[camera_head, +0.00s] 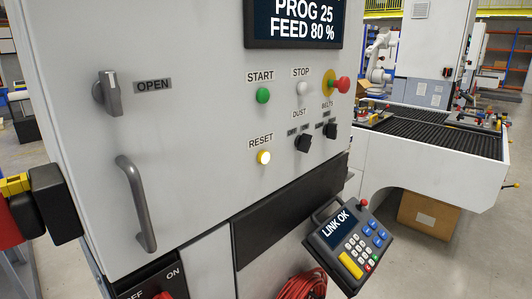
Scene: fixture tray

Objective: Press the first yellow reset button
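A round yellow reset button (264,157) sits on the light grey machine panel, under the label RESET. It looks bright and lit at its middle. The green start button (263,95) is above it and the pale stop button (302,88) is above and to the right. Neither of my grippers shows in the head view. Nothing covers the yellow button.
Two black selector knobs (303,143) and a red emergency button (342,85) are right of the button. A grey door handle (136,203) and a grey OPEN lever (107,93) stick out at left. A keypad pendant (347,246) hangs below right.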

